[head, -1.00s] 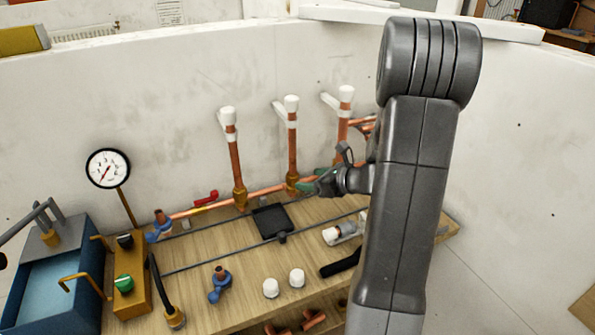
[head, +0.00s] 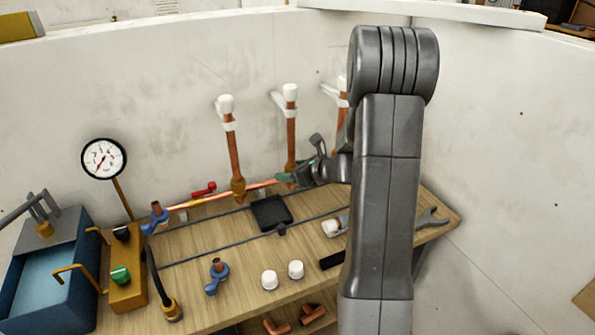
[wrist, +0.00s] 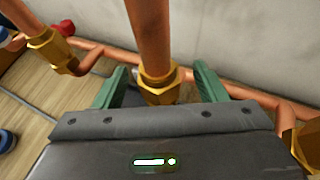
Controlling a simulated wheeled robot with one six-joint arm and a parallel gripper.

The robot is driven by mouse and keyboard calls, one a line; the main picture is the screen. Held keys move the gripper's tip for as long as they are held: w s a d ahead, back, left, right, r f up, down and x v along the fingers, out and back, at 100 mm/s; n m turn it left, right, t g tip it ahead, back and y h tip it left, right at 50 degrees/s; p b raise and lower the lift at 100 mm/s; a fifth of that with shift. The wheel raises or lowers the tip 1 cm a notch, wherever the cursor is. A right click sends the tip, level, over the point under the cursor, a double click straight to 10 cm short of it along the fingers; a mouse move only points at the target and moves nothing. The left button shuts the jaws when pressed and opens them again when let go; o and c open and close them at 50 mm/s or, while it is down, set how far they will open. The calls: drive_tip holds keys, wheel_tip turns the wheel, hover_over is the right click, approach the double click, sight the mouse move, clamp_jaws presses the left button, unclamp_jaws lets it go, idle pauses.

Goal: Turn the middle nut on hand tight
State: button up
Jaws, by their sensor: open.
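The middle nut (wrist: 158,82) is brass and sits at the foot of the middle upright copper pipe (head: 291,137). In the wrist view it lies between the two green fingers of my gripper (wrist: 158,86), which is open with a gap showing on each side of it. The nut's lower part is hidden by the gripper body. In the head view my gripper (head: 286,179) is at the foot of the middle pipe and covers the nut. The left nut (head: 238,190) also shows in the wrist view (wrist: 52,52). Part of the right nut (wrist: 305,143) shows at the wrist view's right edge.
A white wall stands close behind the pipes. A horizontal copper pipe (head: 207,199) runs along the bench back (head: 315,267). A black pad (head: 271,213), white caps (head: 269,280) and a spanner (head: 432,219) lie on the bench. A gauge (head: 104,159) stands at left.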

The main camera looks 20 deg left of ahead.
drive_tip(key=c, duration=1)
drive_tip(key=shift+f+m+t+h+b, duration=0.1)
drive_tip(key=shift+m+t+h+b, duration=0.4)
drive_tip(key=shift+m+t+b, duration=0.85)
drive_tip(key=shift+m+t+h+b, duration=0.4)
drive_tip(key=shift+m+t+b, duration=0.15)
drive_tip(key=shift+b, duration=0.55)
drive_tip(key=shift+m+t+h+b, duration=0.6)
drive_tip(key=shift+m+t+b, duration=0.25)
drive_tip(key=shift+b, duration=0.35)
drive_tip(key=shift+m+t+h+b, duration=0.95)
drive_tip(key=shift+m+h+b, duration=0.5)
drive_tip(key=shift+b, duration=1.05)
drive_tip(key=o, duration=1)
